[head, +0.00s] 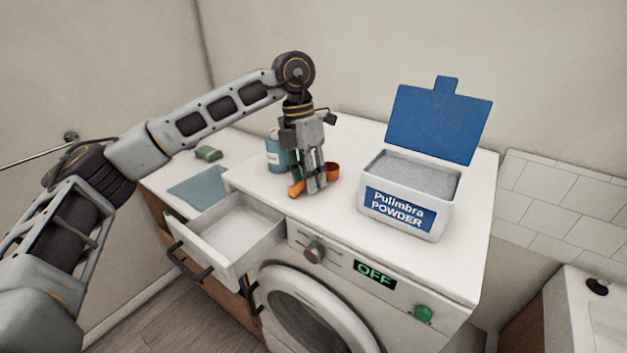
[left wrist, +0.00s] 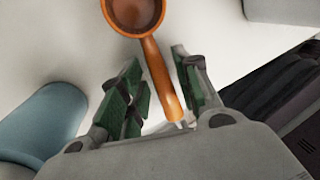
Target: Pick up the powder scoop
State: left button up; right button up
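The orange powder scoop (head: 333,171) lies on top of the white washing machine (head: 260,187), left of the powder box. In the left wrist view its round cup (left wrist: 135,12) is at the top and its handle (left wrist: 160,75) runs down between my fingers. My left gripper (head: 312,188) points down over the scoop, partly covering it. Its two fingers (left wrist: 157,62) are apart, one on each side of the handle. The handle sits nearer the right finger; I cannot tell whether they touch. My right gripper is not in view.
A blue can (head: 274,155) stands close beside the left gripper. The open Pulimbra powder box (head: 407,215) is to the right, its blue lid (head: 437,122) raised. The detergent drawer (head: 225,237) is pulled out at front left. A blue cloth (head: 198,188) and green sponge (head: 208,153) lie left.

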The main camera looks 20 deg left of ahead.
pick_arm(q)
jog(key=shift+f, duration=0.15)
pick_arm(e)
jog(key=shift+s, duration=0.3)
pick_arm(q)
jog(key=c, duration=0.6)
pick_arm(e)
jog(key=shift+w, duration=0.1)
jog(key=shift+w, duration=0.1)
pick_arm(q)
jog(key=shift+r, duration=0.6)
notch_tip(320, 180, up, 9)
jog(key=shift+f+b, duration=0.1)
jog(key=shift+b, duration=0.3)
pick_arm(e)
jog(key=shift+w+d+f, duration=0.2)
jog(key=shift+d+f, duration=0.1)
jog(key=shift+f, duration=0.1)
pick_arm(q)
grip_shut()
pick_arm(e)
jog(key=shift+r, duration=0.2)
